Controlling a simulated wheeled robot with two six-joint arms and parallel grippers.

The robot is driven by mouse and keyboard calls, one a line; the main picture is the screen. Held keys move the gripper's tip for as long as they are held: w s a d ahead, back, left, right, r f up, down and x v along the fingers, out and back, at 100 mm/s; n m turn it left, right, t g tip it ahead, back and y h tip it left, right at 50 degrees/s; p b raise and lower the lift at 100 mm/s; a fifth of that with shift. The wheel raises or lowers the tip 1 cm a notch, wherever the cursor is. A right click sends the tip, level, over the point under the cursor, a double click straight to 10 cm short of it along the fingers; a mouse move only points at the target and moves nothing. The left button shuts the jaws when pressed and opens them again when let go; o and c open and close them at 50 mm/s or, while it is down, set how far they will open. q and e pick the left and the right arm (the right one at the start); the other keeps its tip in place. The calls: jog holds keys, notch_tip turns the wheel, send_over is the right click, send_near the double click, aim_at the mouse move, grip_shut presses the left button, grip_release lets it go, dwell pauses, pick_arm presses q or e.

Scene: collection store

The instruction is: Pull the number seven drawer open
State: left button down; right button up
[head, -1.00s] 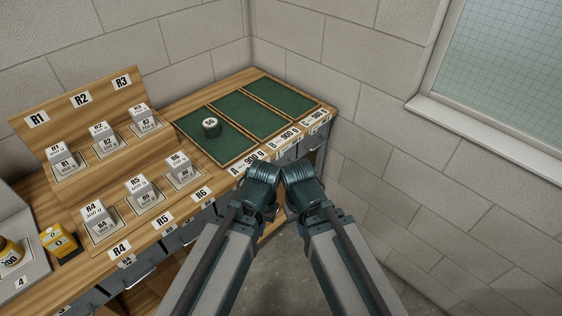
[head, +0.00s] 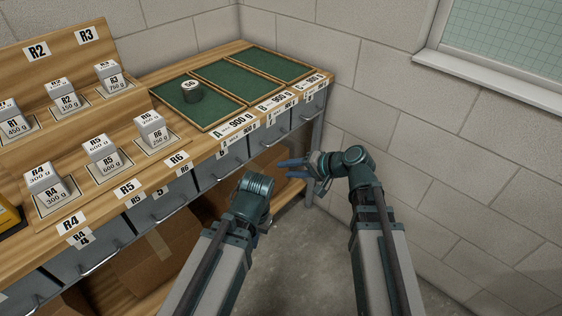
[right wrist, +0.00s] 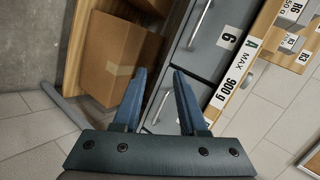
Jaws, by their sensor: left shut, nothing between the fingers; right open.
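A row of grey drawers with bar handles runs under the bench front, all closed. In the right wrist view, a drawer marked 6 (right wrist: 208,32) is at the top. The neighbouring drawer (right wrist: 192,88) has its handle just beyond my right gripper (right wrist: 159,72); its number is hidden. In the head view that neighbouring drawer (head: 262,143) lies right of drawer 6 (head: 222,165); I cannot read its number. My right gripper (head: 299,169) is open and empty, in front of and below it. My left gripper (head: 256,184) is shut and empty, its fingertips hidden.
Green trays (head: 206,105) and a dark weight (head: 191,91) are on the bench top, with labelled weight blocks (head: 150,130) at left. A cardboard box (head: 165,240) stands on the lower shelf. A block wall (head: 450,170) bounds the right side; floor between is clear.

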jog(key=w+d+m+t+y+b, duration=0.1)
jog(key=w+d+m+t+b, duration=0.45)
jog(key=d, duration=0.25)
pick_arm(q)
notch_tip(320, 180, down, 10)
jog(key=b, duration=0.2)
pick_arm(e)
jog(key=x, duration=1.4)
jog(key=shift+a+n, duration=0.25)
jog(key=shift+n, duration=0.2)
pick_arm(q)
jog(key=shift+f, duration=0.1)
pick_arm(e)
jog(key=shift+w, duration=0.15)
grip_shut()
